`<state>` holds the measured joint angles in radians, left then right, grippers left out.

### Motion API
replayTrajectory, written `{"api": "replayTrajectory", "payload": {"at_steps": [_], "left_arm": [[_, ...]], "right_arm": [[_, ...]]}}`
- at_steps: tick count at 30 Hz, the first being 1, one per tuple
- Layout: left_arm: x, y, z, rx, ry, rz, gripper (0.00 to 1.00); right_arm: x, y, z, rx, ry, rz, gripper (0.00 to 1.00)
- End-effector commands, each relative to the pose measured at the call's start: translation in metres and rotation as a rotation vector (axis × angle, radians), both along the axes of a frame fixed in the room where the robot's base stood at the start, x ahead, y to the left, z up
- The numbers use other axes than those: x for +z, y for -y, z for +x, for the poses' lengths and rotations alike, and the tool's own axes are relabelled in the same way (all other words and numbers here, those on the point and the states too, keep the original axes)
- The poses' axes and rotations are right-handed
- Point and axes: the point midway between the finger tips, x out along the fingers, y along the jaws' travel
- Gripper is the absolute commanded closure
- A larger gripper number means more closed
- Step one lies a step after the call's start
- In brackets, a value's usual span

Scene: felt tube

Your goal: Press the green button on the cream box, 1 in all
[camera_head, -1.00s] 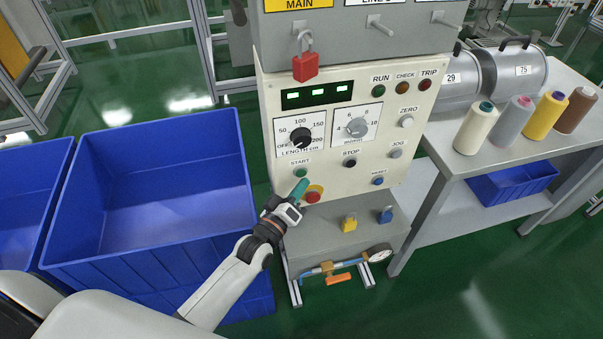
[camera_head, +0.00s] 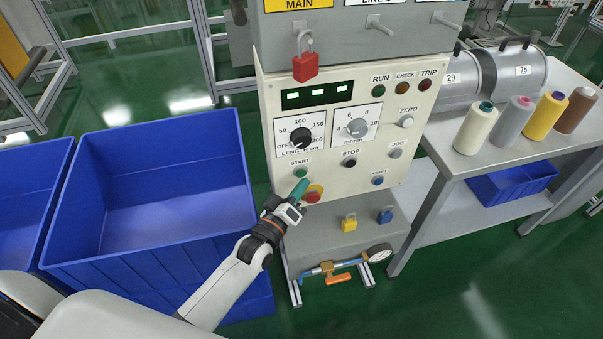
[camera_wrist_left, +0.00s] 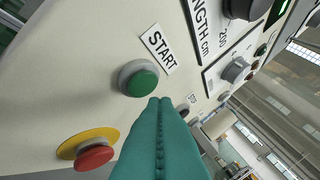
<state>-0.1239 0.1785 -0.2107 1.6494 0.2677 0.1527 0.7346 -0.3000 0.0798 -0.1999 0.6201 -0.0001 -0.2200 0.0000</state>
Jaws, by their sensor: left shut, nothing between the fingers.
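The cream box (camera_head: 349,179) stands upright in the middle of the head view. Its green button (camera_head: 300,172), under the label START, is at the lower left of the panel. The green button (camera_wrist_left: 139,79) shows clearly in the left wrist view, in a grey ring. My left gripper (camera_head: 301,184) has teal fingers, shut with nothing between them, and its tips are just below the green button. In the left wrist view the fingertips (camera_wrist_left: 160,101) appear beside the button's lower right; I cannot tell whether they touch it. My right gripper is not in view.
A red stop button on a yellow disc (camera_wrist_left: 94,156) sits close to the fingers. A black STOP button (camera_head: 350,162) and a blue button (camera_head: 377,181) are to the right. A blue bin (camera_head: 150,262) stands left, and a table with thread cones (camera_head: 476,128) stands right.

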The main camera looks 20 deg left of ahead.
Motion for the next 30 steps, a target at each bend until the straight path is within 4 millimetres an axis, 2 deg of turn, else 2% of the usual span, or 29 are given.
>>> {"api": "replayTrajectory", "payload": {"at_steps": [30], "left_arm": [[0.0002,-0.0048,0.007,0.0,0.0,0.0,1.0]], "right_arm": [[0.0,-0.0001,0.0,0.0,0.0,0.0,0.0]]}}
